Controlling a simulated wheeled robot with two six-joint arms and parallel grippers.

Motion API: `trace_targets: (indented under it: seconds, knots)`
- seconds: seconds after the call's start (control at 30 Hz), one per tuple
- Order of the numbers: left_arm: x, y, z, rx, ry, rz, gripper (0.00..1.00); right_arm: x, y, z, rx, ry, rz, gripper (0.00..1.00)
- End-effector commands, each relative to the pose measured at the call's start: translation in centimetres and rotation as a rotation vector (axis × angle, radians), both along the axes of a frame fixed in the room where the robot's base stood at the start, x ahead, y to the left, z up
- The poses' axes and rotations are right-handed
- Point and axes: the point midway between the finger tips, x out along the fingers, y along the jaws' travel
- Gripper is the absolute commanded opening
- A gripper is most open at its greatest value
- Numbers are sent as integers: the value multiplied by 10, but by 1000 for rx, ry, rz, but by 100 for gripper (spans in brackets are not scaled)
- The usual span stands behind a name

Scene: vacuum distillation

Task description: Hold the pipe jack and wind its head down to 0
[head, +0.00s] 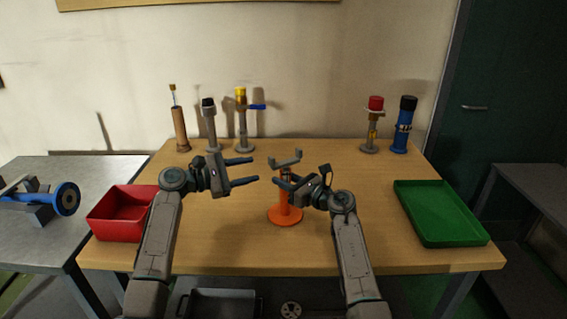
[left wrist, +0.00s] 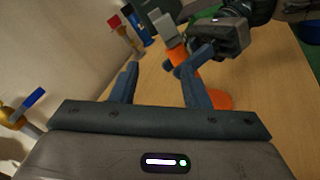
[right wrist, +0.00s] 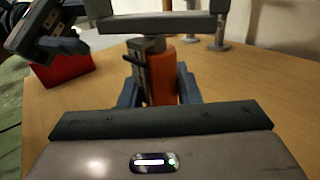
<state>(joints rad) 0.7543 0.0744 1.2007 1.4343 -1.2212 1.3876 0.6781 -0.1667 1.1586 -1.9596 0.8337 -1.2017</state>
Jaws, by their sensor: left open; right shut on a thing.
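The pipe jack stands upright at the middle of the wooden table, with a round orange base (head: 285,215) and a grey forked head (head: 286,159) on top. My right gripper (head: 283,183) is shut on the jack's orange body, which shows between its fingers in the right wrist view (right wrist: 162,85). My left gripper (head: 250,170) is open and empty, to the left of the jack's head and apart from it. In the left wrist view the orange body (left wrist: 180,55) lies beyond the left fingertips. A scale or number on the jack is too small to read.
A red tray (head: 118,228) is at the left and a green tray (head: 440,240) at the right. Several valve and pipe pieces stand along the back, including a blue one (head: 402,138) and a yellow-topped one (head: 241,120). The table's front middle is clear.

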Motion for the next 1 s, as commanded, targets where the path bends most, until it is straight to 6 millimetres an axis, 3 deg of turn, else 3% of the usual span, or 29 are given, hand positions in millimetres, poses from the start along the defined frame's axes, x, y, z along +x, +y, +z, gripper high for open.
trace_targets:
  seconds: [0.3,0.57,0.77,1.0]
  knots:
    - [-27,-3,5,-216,371,108,42,0,0,-1,0,1,0,0]
    - [-37,-3,9,-316,508,142,42,0,0,0,0,1,0,0]
    - [-28,-19,11,-329,522,144,42,0,0,0,0,1,0,0]
    - [-3,-60,11,-327,521,143,42,0,0,0,-1,1,0,0]
